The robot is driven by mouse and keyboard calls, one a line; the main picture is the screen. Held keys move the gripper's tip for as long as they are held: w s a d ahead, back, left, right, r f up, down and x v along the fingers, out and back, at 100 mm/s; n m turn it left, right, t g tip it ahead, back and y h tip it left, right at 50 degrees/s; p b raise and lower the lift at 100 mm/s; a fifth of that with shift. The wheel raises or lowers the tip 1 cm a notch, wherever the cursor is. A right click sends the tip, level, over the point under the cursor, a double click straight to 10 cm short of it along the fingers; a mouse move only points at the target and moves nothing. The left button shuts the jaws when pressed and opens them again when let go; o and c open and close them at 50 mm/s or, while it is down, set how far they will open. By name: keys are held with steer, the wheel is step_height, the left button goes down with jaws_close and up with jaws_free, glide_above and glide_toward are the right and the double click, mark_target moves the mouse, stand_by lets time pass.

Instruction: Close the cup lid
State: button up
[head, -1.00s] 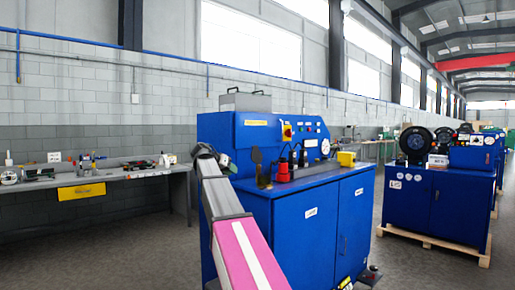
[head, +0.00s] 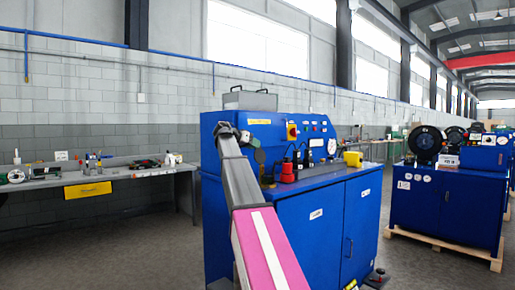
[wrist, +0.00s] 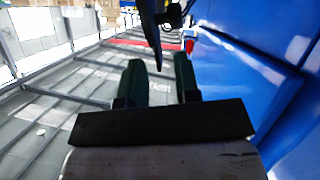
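A yellow cup-like thing (head: 352,158) stands at the right end of the blue machine's top in the head view. A lid cannot be made out clearly. A small dark, rounded piece (head: 259,156) shows near the end of my arm, too small to identify. In the head view the fingers are not clear; my arm ends at the machine's left side, left of the yellow thing.
The blue machine (head: 318,225) fills the middle and has a red-based item (head: 287,172) and dark bottles on top. A workbench (head: 120,174) with small items stands at the left wall. Another blue machine (head: 440,205) stands on a pallet at right. Open floor lies at left.

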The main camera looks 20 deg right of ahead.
steer(key=shift+x, duration=1.3)
steer(key=shift+c, duration=0.3)
jaws_close()
steer(key=shift+s, duration=0.1)
